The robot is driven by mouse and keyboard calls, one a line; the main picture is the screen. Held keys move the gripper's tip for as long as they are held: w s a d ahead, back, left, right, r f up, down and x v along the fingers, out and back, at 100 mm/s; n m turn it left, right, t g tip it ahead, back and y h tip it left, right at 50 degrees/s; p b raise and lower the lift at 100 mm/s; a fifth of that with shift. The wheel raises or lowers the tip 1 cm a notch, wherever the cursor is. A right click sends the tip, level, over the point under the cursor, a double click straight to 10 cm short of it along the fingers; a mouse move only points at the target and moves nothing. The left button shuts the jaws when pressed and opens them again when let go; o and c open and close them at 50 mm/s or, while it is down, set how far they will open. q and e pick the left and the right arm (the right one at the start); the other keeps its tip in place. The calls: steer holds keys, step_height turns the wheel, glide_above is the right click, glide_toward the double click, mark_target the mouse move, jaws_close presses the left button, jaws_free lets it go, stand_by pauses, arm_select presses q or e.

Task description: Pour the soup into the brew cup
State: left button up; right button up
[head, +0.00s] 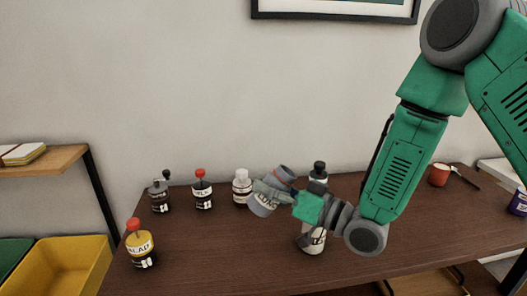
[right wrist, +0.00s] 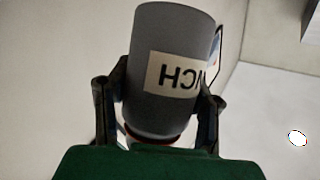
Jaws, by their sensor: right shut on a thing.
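My right gripper (head: 270,191) is shut on a grey cup (head: 262,204), tilted above the dark table beside the bottles. In the right wrist view the two fingers of my right gripper (right wrist: 160,105) press on either side of the grey cup (right wrist: 165,35). Its pale label ends in "NCH", shown upside down; the rest is hidden. I cannot see inside it, so I cannot tell whether it holds soup. My left gripper is out of view.
A salad bottle (head: 141,246) stands at the table's front left. Several bottles line the back, including a red-capped one (head: 202,190) and a white one (head: 242,187). A purple container (head: 518,203) is at the right edge.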

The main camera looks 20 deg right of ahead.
mark_target(287, 172)
steer(key=d+r+n+g+p, duration=0.1)
steer(key=p, duration=0.1)
steer(key=d+r+n+g+h+p, duration=0.1)
steer(key=p, duration=0.1)
steer(key=d+r+h+p, duration=0.1)
steer(key=d+p, duration=0.1)
steer(key=shift+s+n+g, duration=0.35)
steer(key=shift+n+g, duration=0.05)
steer(key=d+r+n+g+h+p, duration=0.1)
steer(key=d+r+h+p, duration=0.1)
steer(key=d+r+p, duration=0.2)
steer(key=d+p, duration=0.2)
steer(key=d, duration=0.1)
steer(key=shift+s+r, duration=0.15)
steer(key=shift+s, duration=0.1)
steer(key=shift+a, duration=0.15)
